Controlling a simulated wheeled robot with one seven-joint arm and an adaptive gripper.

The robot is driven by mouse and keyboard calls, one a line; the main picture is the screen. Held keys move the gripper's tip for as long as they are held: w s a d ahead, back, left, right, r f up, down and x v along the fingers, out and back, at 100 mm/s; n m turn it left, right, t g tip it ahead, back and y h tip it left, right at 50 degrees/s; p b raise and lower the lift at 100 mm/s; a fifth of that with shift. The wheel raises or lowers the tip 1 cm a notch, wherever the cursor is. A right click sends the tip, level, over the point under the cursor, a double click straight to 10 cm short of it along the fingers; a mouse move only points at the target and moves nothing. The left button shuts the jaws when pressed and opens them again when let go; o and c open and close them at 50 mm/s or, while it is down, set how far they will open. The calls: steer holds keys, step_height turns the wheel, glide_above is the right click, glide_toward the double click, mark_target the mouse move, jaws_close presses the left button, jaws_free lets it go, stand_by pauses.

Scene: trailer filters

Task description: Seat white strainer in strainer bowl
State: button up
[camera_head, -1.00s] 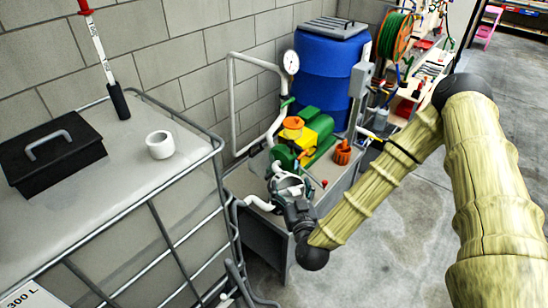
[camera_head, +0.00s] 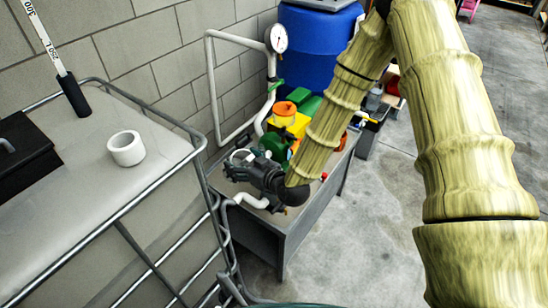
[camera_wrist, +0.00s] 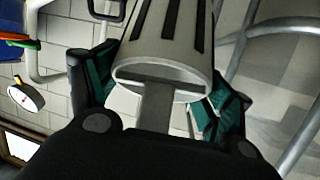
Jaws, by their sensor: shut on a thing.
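The white strainer (camera_wrist: 185,62), a pale tapered tube with dark slots and an open rim, fills the upper middle of the wrist view. My gripper (camera_wrist: 158,88) is shut on it, with teal-padded fingers on both sides. In the head view my gripper (camera_head: 236,168) is over the left end of the grey pump bench; only a small pale bit near its fingers shows there, and the strainer is mostly hidden. I cannot pick out the strainer bowl for certain; my gripper and arm cover part of the bench.
A white pipe elbow (camera_head: 248,200) comes off the bench (camera_head: 290,222) below my gripper. Behind are a green-and-yellow pump (camera_head: 292,125), a gauge (camera_head: 277,38) and a blue barrel (camera_head: 322,50). A caged tank (camera_head: 100,185) at left bears a white ring-shaped cup (camera_head: 126,148).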

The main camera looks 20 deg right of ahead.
steer(key=f+g+b, duration=0.1)
steer(key=w+f+n+g+b, duration=0.1)
steer(key=f+b, duration=0.1)
steer(key=w+a+f+n+g+b, duration=0.1)
steer(key=f+g, duration=0.1)
steer(key=shift+w+f+y, duration=0.15)
steer(key=shift+f+y, duration=0.05)
steer(key=shift+y, duration=0.2)
steer(key=w+d+f+m+g+h+b, duration=0.1)
steer(key=w+d+h+b, duration=0.3)
steer(key=d, duration=0.9)
steer(key=w+g+b, duration=0.1)
steer(key=w+b, duration=0.1)
steer(key=b, duration=0.1)
steer(key=shift+d+f+g, duration=0.15)
steer(key=shift+d+g, duration=0.15)
steer(key=shift+g, duration=0.1)
steer(key=shift+p, duration=0.4)
steer(key=shift+f+b, duration=1.6)
steer(key=shift+f, duration=1.25)
steer(key=shift+p, duration=1.05)
steer(key=shift+f+b, duration=1.1)
steer(key=shift+f, duration=1.05)
